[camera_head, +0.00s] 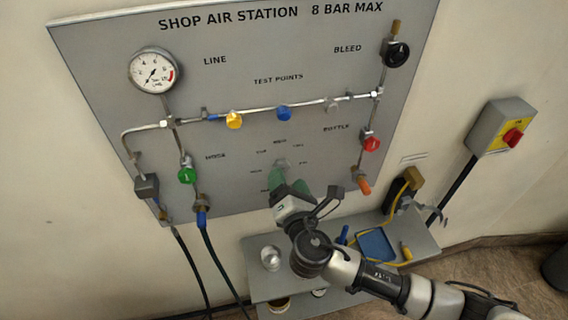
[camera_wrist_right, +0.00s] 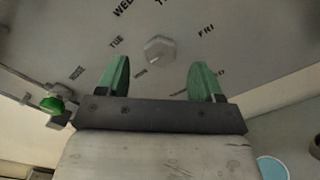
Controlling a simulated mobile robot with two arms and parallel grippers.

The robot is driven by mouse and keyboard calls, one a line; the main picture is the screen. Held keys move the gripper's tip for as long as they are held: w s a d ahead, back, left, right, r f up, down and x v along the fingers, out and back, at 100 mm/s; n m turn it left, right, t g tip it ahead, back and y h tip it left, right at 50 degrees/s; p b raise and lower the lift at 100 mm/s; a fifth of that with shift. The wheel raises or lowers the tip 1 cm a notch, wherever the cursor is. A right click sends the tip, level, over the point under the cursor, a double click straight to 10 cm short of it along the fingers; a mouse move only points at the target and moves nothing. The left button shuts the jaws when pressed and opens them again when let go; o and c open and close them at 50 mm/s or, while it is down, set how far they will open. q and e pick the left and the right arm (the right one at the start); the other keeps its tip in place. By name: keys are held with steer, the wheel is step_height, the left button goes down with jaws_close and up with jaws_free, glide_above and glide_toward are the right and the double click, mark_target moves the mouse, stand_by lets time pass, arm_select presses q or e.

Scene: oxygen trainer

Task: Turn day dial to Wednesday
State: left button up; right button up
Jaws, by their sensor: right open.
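The day dial (camera_head: 280,164) is a small grey knob low in the middle of the grey panel, ringed by small day labels. In the right wrist view the dial (camera_wrist_right: 159,50) shows as a grey faceted knob, with WED above it, TUE to its left and FRI to its right. My right gripper (camera_head: 288,182) is open, its green fingers pointing at the panel just below the dial. In the wrist view its fingertips (camera_wrist_right: 158,72) stand apart on either side and short of the dial, with nothing between them. Which day the dial points to cannot be told. My left gripper is not in view.
On the panel (camera_head: 250,60), a green knob (camera_head: 186,175) sits left of the dial, and a red knob (camera_head: 371,144) and orange handle (camera_head: 364,185) sit right. A shelf (camera_head: 262,292) with a blue tray (camera_head: 376,244) stands below.

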mark_target(284, 168)
steer(key=shift+p+x, duration=0.4)
steer(key=shift+x, duration=1.55)
steer(key=shift+d, duration=0.1)
steer(key=shift+c, duration=0.5)
steer(key=c, duration=0.8)
steer(key=shift+f+m+b, duration=0.25)
steer(key=shift+m+b, duration=0.45)
steer(key=shift+b, duration=0.1)
steer(key=shift+c, duration=0.2)
steer(key=m+b, duration=0.8)
steer(key=m, duration=0.8)
steer(key=shift+f, duration=0.15)
steer(key=shift+m, duration=0.3)
